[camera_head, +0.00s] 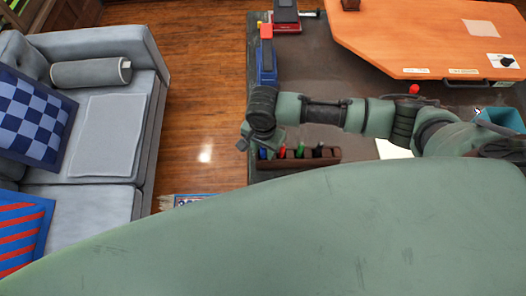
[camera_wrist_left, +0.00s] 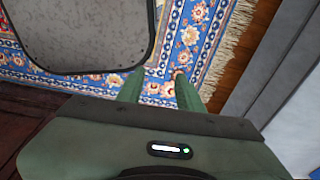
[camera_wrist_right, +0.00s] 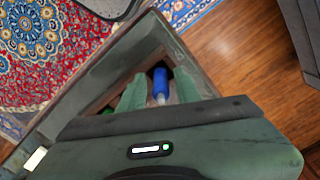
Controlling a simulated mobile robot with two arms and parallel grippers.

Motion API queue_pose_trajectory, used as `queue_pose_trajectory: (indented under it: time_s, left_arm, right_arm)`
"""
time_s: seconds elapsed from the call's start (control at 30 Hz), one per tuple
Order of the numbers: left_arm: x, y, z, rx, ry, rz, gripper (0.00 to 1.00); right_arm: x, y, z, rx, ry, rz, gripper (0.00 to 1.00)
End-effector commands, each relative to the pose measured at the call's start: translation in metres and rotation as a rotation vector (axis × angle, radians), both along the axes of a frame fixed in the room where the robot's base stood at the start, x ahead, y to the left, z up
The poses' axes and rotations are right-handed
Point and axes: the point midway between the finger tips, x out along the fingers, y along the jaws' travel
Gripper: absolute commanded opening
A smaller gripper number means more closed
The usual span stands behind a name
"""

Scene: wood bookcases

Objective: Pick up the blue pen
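The blue pen (camera_head: 263,154) stands at the left end of a dark brown pen holder (camera_head: 328,158) on the desk. It also shows in the right wrist view (camera_wrist_right: 160,84), between the two green fingers. My right gripper (camera_wrist_right: 160,76) is open, with a finger on either side of the pen; I cannot tell whether either touches it. In the head view my right gripper (camera_head: 250,143) hangs over the holder's left end and partly hides the pen. My left gripper (camera_wrist_left: 158,82) is open and empty above a patterned rug; it is outside the head view.
Red (camera_head: 282,152) and green (camera_head: 300,151) pens and a dark one stand further right in the holder. A blue stapler (camera_head: 267,62) lies on the dark desk (camera_head: 305,80). A grey sofa (camera_head: 85,210) is at the left, with wooden floor (camera_head: 205,85) between.

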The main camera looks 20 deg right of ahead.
Motion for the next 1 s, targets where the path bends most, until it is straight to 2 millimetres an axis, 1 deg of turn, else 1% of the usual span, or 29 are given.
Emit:
queue_pose_trajectory:
  time_s: [0.03, 0.1, 0.27, 0.47, 0.63, 0.77, 0.87, 1.0]
  left_arm:
    - [-0.005, 0.0, 0.0, 0.001, 0.008, 0.0, 0.36]
    - [-0.011, 0.0, -0.001, 0.001, 0.016, 0.0, 0.36]
    - [-0.02, 0.001, -0.001, 0.002, 0.028, 0.001, 0.36]
    - [-0.019, 0.001, -0.001, 0.002, 0.028, 0.001, 0.36]
    - [-0.018, 0.001, -0.003, 0.002, 0.026, 0.002, 0.36]
    - [-0.016, 0.001, -0.005, 0.003, 0.023, 0.002, 0.36]
    - [-0.014, 0.001, -0.007, 0.003, 0.022, 0.002, 0.36]
    - [-0.014, 0.001, -0.011, 0.002, 0.02, 0.003, 0.36]
  right_arm:
    - [0.0, 0.0, 0.0, 0.0, 0.0, 0.0, 0.15]
    - [0.0, 0.0, 0.0, 0.0, 0.0, 0.0, 0.0]
    - [0.0, 0.0, 0.0, 0.0, 0.0, 0.0, 0.0]
    - [0.0, 0.0, 0.001, 0.001, -0.001, 0.0, 0.0]
    - [0.001, 0.001, 0.008, 0.001, 0.0, -0.001, 0.0]
    - [0.001, 0.001, 0.023, 0.003, -0.001, -0.001, 0.0]
    - [0.001, 0.001, 0.042, 0.003, -0.004, 0.0, 0.0]
    - [0.001, 0.001, 0.075, 0.003, -0.004, 0.001, 0.0]
